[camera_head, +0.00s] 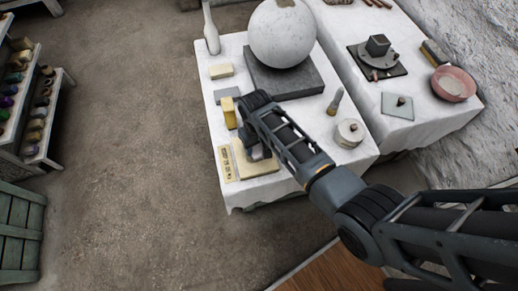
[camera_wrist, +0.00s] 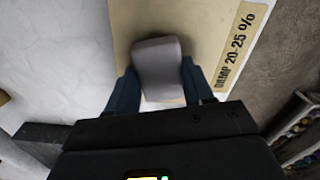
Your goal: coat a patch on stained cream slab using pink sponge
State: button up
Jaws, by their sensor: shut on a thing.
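The cream slab (camera_head: 266,169) lies at the near left corner of the white-covered table, partly hidden by my arm. In the wrist view the slab (camera_wrist: 124,22) fills the upper middle, with a soft darker area around the sponge that could be stain or shadow. My gripper (camera_head: 254,152) is low over the slab. In the wrist view its two blue fingers (camera_wrist: 160,88) are shut on the sponge (camera_wrist: 157,62), a rounded block that looks greyish-pink here. The sponge is over the slab; whether it touches is not clear. Its underside is hidden.
A printed yellow strip (camera_head: 226,164) runs along the slab's left edge. A yellow block (camera_head: 229,113) stands just behind. A large plaster sphere (camera_head: 282,34) rests on a dark plinth (camera_head: 290,84). A round pale piece (camera_head: 348,133) and a brush (camera_head: 335,102) lie to the right.

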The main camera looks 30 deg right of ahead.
jog(key=shift+w, duration=0.15)
jog(key=shift+s+r+p, duration=0.15)
jog(key=shift+s+p, duration=0.65)
jog(key=shift+s+a+f+p, duration=0.1)
jog(key=shift+s+p, duration=0.3)
jog(key=shift+s, duration=0.3)
jog(key=shift+s+a+f+p, duration=0.1)
jog(key=shift+s+p, duration=0.3)
jog(key=shift+s, duration=0.25)
jog(key=shift+w, duration=0.1)
jog(key=shift+w+d+r, duration=0.15)
jog(key=shift+w+r, duration=0.55)
jog(key=shift+w, duration=0.3)
